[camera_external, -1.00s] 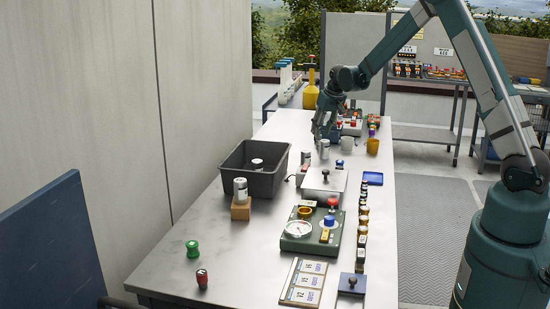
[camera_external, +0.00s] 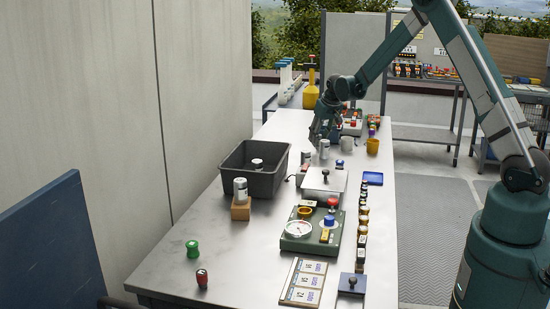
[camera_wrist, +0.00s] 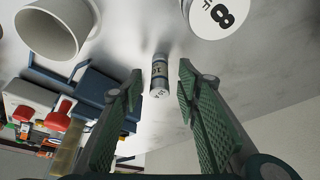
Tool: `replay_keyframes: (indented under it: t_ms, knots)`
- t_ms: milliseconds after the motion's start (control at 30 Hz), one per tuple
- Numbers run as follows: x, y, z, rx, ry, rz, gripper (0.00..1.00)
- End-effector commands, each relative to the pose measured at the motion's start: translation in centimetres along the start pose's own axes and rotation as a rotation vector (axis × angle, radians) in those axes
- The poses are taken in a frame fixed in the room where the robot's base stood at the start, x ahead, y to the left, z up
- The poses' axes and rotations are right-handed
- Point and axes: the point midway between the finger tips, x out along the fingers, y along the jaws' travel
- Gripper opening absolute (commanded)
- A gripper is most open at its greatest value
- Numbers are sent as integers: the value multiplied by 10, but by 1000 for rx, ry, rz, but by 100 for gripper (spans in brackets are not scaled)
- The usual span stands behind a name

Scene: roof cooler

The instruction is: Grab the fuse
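My gripper (camera_wrist: 160,75) is open. Its two green padded fingers are on either side of the cylinder in the picture, with visible gaps and no clear contact. In the external view my gripper (camera_external: 318,138) is low over the far part of the table; I cannot make out the fuse there.
A white-topped can marked 8 (camera_wrist: 215,14) and a pale cup (camera_wrist: 58,28) stand close by. A dark blue fixture (camera_wrist: 100,88) and red-and-white parts (camera_wrist: 58,118) are at left. A black bin (camera_external: 228,171) and a green gauge panel (camera_external: 298,243) stand nearer on the table.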

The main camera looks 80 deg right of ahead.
Motion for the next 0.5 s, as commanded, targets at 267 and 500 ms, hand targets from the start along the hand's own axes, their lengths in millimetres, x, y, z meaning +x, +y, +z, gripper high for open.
replay_keyframes:
  t_ms: [267,500]
  knots:
    - [8,0,0,0,0,0,33]
    - [8,0,0,0,0,0,33]
